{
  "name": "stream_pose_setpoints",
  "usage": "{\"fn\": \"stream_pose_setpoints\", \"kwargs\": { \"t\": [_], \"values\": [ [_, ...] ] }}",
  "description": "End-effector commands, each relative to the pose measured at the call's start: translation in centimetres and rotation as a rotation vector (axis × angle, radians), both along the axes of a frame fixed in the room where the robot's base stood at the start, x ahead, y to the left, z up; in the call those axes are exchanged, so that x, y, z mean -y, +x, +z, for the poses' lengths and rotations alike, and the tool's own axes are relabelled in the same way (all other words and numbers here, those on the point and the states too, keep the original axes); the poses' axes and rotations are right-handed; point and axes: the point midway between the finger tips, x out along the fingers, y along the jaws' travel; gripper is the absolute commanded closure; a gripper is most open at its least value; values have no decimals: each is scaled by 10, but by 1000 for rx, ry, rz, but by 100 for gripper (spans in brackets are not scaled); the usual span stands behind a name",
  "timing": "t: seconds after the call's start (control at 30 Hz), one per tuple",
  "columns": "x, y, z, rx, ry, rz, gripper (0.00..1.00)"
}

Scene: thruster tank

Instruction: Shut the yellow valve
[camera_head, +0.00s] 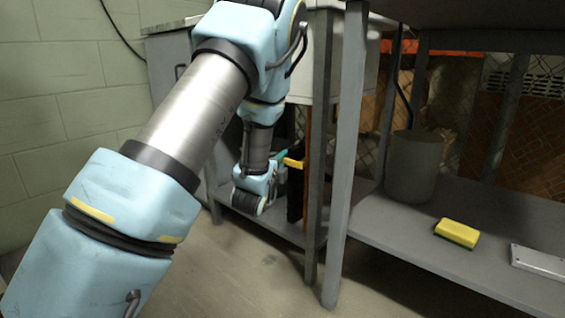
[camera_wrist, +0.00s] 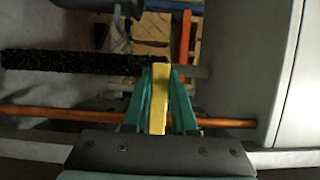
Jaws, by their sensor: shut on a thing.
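The yellow valve shows in the wrist view as a flat yellow handle (camera_wrist: 159,100), upright in the picture, between the two green fingers of my gripper (camera_wrist: 160,88). The fingers are closed against its two sides. In the head view the yellow handle (camera_head: 293,163) shows as a small bar at the end of my arm, beside the table leg. My gripper (camera_head: 281,158) reaches it from the left, and its fingers are mostly hidden there by my wrist. The valve's body and stem are hard to make out.
An orange pipe (camera_wrist: 60,115) and a black, rough-covered pipe (camera_wrist: 80,63) run across the wrist view. Grey table legs (camera_head: 347,160) stand just right of my arm. A yellow sponge (camera_head: 457,233) and a grey cylinder (camera_head: 413,165) rest on the lower shelf.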

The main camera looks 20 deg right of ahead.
Motion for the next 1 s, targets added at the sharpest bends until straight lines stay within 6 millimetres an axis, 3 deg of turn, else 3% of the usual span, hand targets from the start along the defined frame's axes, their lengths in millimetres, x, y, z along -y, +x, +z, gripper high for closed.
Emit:
{"fn": "stream_pose_setpoints", "kwargs": {
  "t": [0.3, 0.33, 0.43, 0.77, 1.0],
  "values": [
    [0, 0, 0, 1, 2, 0, 100],
    [0, 0, 0, 1, 2, 0, 72],
    [0, 0, 0, 1, 1, 0, 62],
    [-4, -5, 0, -2, 1, 0, 62],
    [-29, -36, 1, -5, 4, 0, 62]
  ]
}}
